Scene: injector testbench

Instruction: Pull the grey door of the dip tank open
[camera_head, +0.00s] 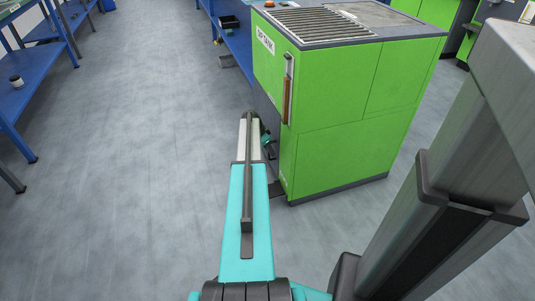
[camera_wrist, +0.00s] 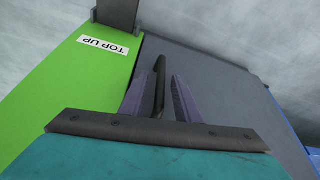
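The green dip tank (camera_head: 335,95) stands at centre right in the head view. Its grey door (camera_wrist: 215,85) fills the right half of the wrist view, beside a green panel (camera_wrist: 65,105) with a "TOP UP" label. A dark bar handle (camera_wrist: 159,85) stands out from the door. My gripper (camera_wrist: 158,76) is open, with one finger on each side of the handle and a gap visible at the tips. In the head view the door is mostly hidden along the tank's left side. I cannot tell whether it is slightly ajar.
A blue bench (camera_head: 232,35) stands behind the tank on its left. A blue shelf rack (camera_head: 20,100) is at the far left. The grey floor (camera_head: 135,150) between them is clear.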

